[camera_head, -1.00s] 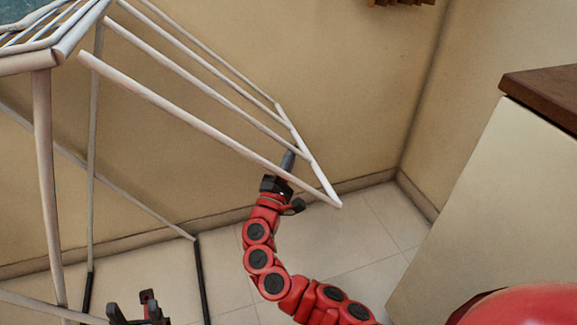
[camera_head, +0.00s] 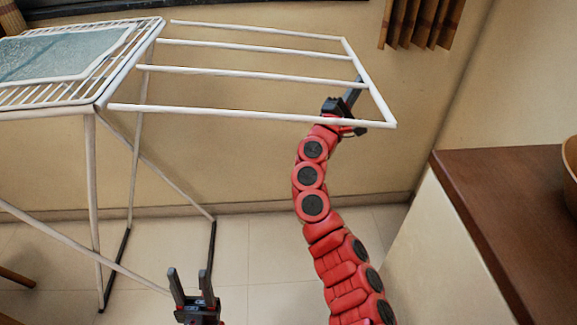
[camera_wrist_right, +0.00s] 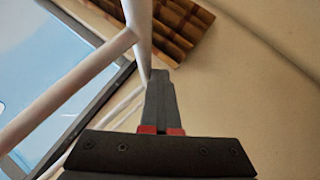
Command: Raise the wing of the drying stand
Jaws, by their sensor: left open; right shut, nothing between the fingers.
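The white drying stand (camera_head: 92,180) stands at the left. Its wing (camera_head: 240,77), a frame of white bars, reaches to the right from the stand's top and is nearly level. My right gripper (camera_head: 355,90) is shut and empty, pointing up at the wing's outer end, near the end bar (camera_head: 368,82). In the right wrist view its shut fingers (camera_wrist_right: 160,95) lie close against a white bar (camera_wrist_right: 138,25); firm contact is hard to judge. My left gripper (camera_head: 190,287) is open and empty, low in front of the stand, below the wing.
A blue-green cloth (camera_head: 60,55) lies on the stand's top. A cabinet with a brown wooden top (camera_head: 500,210) stands at the right, with part of a bowl (camera_head: 570,165) at its edge. Brown slatted blinds (camera_head: 422,22) hang at the window. The tiled floor below the wing is clear.

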